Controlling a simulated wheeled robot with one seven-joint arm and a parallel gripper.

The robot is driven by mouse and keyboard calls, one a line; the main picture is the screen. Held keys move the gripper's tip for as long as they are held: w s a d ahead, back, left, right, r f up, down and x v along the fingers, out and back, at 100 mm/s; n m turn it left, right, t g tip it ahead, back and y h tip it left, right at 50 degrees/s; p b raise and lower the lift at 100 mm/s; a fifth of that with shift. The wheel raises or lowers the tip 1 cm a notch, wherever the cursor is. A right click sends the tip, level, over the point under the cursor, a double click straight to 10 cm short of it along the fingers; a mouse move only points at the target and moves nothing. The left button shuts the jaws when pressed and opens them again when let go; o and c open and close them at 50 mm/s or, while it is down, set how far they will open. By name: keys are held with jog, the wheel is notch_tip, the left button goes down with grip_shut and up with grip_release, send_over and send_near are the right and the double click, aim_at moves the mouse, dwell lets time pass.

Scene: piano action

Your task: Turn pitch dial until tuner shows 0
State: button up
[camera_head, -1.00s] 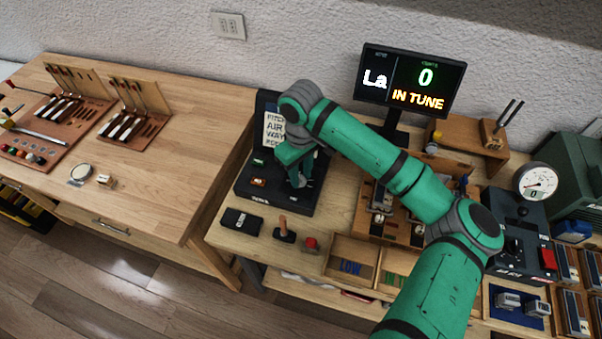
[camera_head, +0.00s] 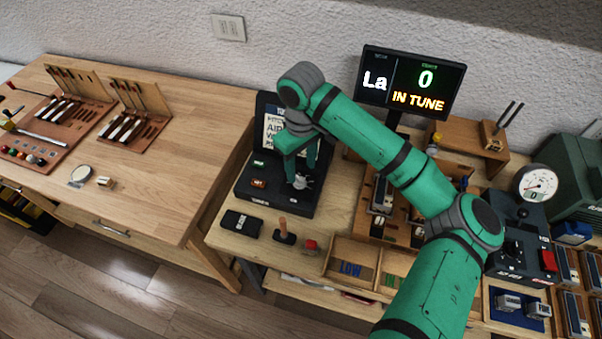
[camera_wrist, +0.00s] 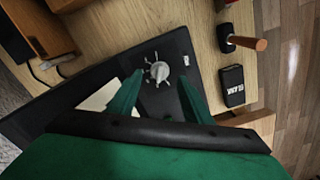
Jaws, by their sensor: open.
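The tuner screen (camera_head: 412,84) at the back reads "La", a green 0 and "IN TUNE". The pitch dial (camera_wrist: 157,72) is a pale grey knob with marks around it, on a black panel (camera_wrist: 75,100) in the wrist view. It also shows in the head view (camera_head: 301,182), below my gripper (camera_head: 301,165). In the wrist view my gripper (camera_wrist: 158,95) is open, its two green fingers apart. The dial lies beyond the fingertips, apart from them as far as I can see.
A black block (camera_head: 241,222), a wooden-handled tool (camera_head: 284,232) and a red button (camera_head: 311,246) stand in front of the panel. A wooden bin marked LOW (camera_head: 350,268) is to their right. The left bench (camera_head: 180,110) has clear wood near the panel.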

aim_at(301, 179)
notch_tip(301, 179, up, 6)
jog(key=shift+r, duration=0.2)
